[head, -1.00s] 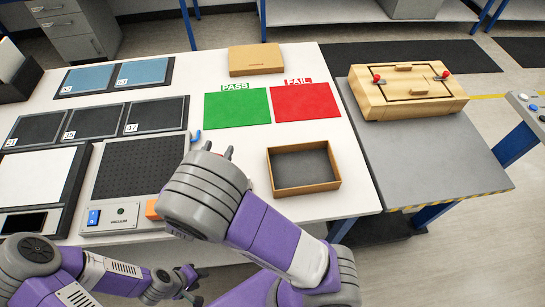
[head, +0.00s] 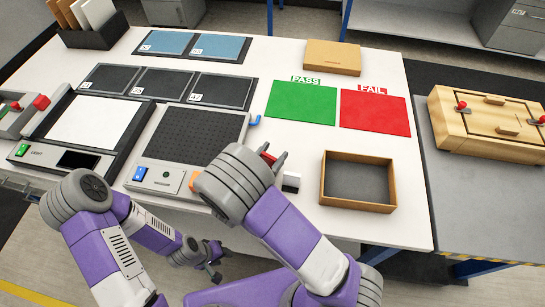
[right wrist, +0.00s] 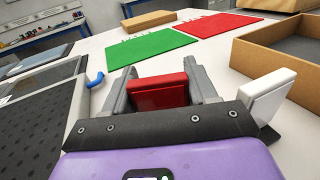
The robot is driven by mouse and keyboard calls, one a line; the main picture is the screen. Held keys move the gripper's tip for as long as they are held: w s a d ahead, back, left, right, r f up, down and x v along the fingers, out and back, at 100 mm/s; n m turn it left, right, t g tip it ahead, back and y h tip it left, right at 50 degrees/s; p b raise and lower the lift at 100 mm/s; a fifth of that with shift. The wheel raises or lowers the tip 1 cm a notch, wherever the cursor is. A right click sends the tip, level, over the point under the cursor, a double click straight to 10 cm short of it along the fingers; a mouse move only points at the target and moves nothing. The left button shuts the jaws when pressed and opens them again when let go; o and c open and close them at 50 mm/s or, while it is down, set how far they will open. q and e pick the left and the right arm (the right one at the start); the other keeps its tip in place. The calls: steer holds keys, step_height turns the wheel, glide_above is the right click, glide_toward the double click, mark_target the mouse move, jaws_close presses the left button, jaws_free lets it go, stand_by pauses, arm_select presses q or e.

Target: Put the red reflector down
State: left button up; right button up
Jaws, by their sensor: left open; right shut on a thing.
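The red reflector (right wrist: 160,93) is between the two fingers of my right gripper (right wrist: 163,88) in the right wrist view. In the head view, a small red part of the reflector (head: 267,157) shows at my right gripper (head: 275,160), which is shut on it. The gripper is over the white table, between the black perforated plate and the open cardboard box. My left gripper (head: 213,265) is open and empty, low in front of the table's near edge.
A green PASS mat (head: 302,103) and red FAIL mat (head: 375,112) lie beyond my right gripper. The open box (head: 324,180) stands right of it. A small white block (head: 291,182) is close beside the gripper. A blue hook (head: 255,120) edges the perforated plate (head: 190,137).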

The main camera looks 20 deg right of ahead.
steer(key=shift+f, duration=0.3)
steer(key=shift+f, duration=0.15)
steer(key=o, duration=1.1)
steer(key=shift+c, duration=0.2)
